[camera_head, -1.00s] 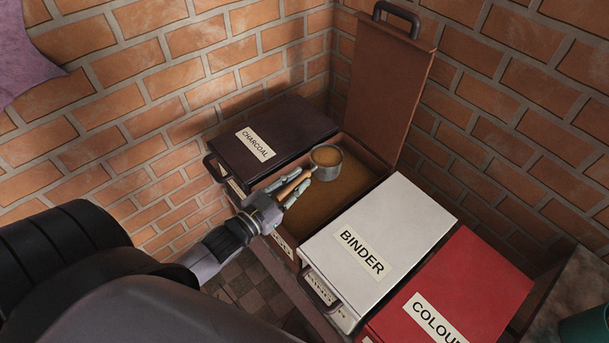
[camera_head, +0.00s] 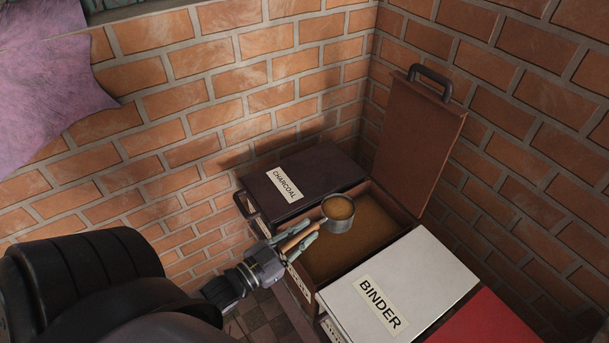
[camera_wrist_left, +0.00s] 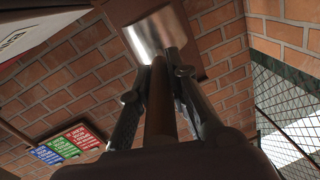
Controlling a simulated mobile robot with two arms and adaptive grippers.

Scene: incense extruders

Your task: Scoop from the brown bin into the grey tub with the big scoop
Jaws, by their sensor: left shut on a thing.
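The brown bin (camera_head: 408,228) stands with its lid (camera_head: 420,150) raised against the brick wall, and brown powder (camera_head: 345,251) lies inside it. The big scoop (camera_head: 339,221) is a round metal cup on a wooden handle, with brown powder in the cup. My left gripper (camera_head: 305,240) is shut on the scoop's handle and holds the cup over the bin's left side, near the charcoal bin. In the left wrist view the handle (camera_wrist_left: 160,107) runs between the two fingers to the metal cup (camera_wrist_left: 158,35). The grey tub and my right gripper are not in view.
The dark charcoal bin (camera_head: 318,190), lid shut, stands left of the brown bin. The white binder bin (camera_head: 430,262) and a red bin (camera_head: 487,323), both shut, stand to the right. Brick walls close in behind. Purple cloth (camera_head: 50,95) hangs at the upper left.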

